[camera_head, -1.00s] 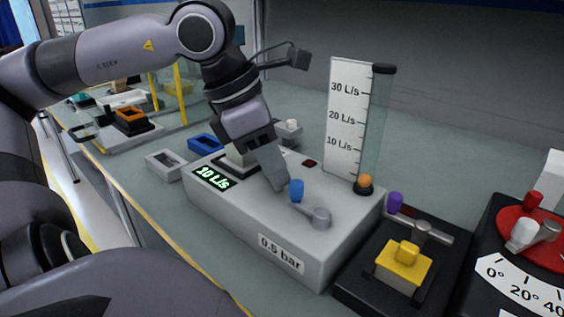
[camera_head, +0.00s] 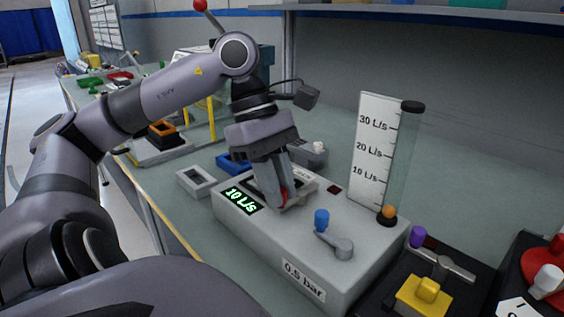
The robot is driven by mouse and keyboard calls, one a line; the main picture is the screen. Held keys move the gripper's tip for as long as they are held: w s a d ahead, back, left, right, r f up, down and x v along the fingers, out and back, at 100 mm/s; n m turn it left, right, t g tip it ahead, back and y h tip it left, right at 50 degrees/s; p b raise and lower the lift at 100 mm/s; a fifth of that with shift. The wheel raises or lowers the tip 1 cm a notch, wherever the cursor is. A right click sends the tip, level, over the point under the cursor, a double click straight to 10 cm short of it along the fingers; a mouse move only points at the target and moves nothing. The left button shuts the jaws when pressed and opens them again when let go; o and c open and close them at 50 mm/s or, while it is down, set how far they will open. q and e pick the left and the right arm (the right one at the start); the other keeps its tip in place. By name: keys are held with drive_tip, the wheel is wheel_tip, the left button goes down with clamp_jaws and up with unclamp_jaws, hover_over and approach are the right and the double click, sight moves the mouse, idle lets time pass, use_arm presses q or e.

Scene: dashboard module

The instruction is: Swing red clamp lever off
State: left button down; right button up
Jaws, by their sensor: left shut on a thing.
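The red clamp lever (camera_head: 284,197) shows only as a small red piece between the fingers of my left gripper (camera_head: 281,202). The gripper is shut on it, pointing down at the top of the grey box (camera_head: 350,277). The lever sits by a dark-framed raised part (camera_head: 306,185) of the box top; the fingers hide most of it and its pivot. My right gripper is not in view.
A blue-knobbed lever (camera_head: 322,219) stands on the box top to the right of my gripper. A flow tube (camera_head: 404,160) with an orange ball rises behind it. A yellow block (camera_head: 424,297) and a purple-knobbed lever (camera_head: 417,236) are at right. A grey open frame (camera_head: 197,182) lies at left.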

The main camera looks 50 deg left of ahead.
use_arm(q)
drive_tip(key=shift+a+m, duration=0.2)
drive_tip(key=shift+m, duration=0.2)
drive_tip(key=c, duration=1)
unclamp_jaws()
